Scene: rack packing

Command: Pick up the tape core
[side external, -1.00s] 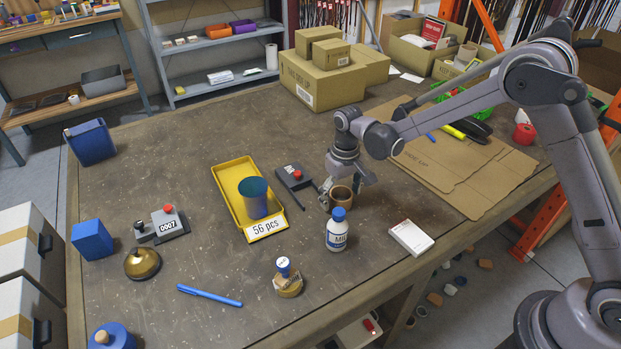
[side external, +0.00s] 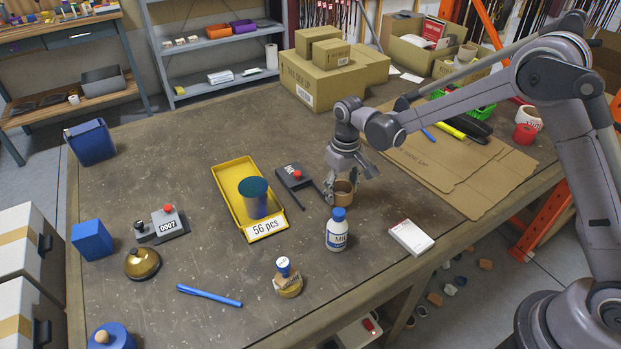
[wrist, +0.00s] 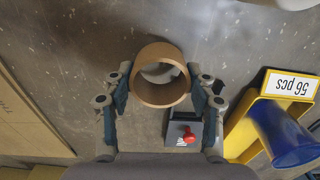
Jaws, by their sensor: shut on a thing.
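The far finger is partly hidden in the side view.
A white bottle with a blue cap (side external: 337,232) stands just in front. A yellow tray (side external: 228,184) holding a blue cup (side external: 254,200) and a dark box with a red button (side external: 294,176) are to the left. A white box (side external: 411,237) lies right; cardboard (side external: 462,172) lies behind.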

